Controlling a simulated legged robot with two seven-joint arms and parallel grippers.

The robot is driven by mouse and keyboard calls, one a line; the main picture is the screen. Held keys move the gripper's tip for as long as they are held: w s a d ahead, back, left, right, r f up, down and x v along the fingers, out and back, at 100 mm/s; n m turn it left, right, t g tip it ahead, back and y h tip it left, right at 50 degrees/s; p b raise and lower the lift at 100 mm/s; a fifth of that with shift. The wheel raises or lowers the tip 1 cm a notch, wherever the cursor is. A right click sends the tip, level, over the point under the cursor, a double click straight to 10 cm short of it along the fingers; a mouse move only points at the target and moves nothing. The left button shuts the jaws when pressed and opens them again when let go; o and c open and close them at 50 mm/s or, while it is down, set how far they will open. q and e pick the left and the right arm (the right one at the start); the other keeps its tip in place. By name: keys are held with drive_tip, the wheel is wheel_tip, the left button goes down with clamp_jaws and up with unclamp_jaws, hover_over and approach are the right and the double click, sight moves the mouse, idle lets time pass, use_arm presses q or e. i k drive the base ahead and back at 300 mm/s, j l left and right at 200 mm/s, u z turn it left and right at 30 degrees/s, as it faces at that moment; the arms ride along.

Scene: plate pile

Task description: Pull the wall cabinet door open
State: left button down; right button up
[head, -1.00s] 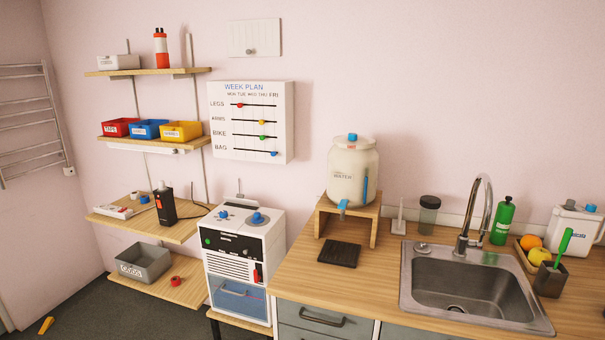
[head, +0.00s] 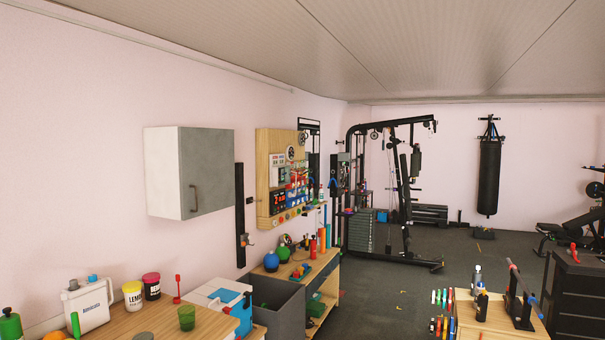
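The wall cabinet (head: 163,172) hangs on the pink wall at the left of the head view, above the counter. It has a white side and a grey front door (head: 212,172). The door looks shut, flush with the cabinet body. Neither of my grippers shows in the head view.
A grey bin (head: 278,303) and a workbench follow. A wooden table (head: 500,318) stands at lower right. Open dark floor (head: 390,287) lies between.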

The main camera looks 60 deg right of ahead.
sight(207, 160)
drive_tip(key=z, duration=1.4)
drive_tip(key=i+l+u, duration=0.15)
drive_tip(key=i, duration=0.2)
drive_tip(key=i+l+u, duration=0.15)
drive_tip(key=i+l, duration=0.1)
drive_tip(key=i, duration=0.05)
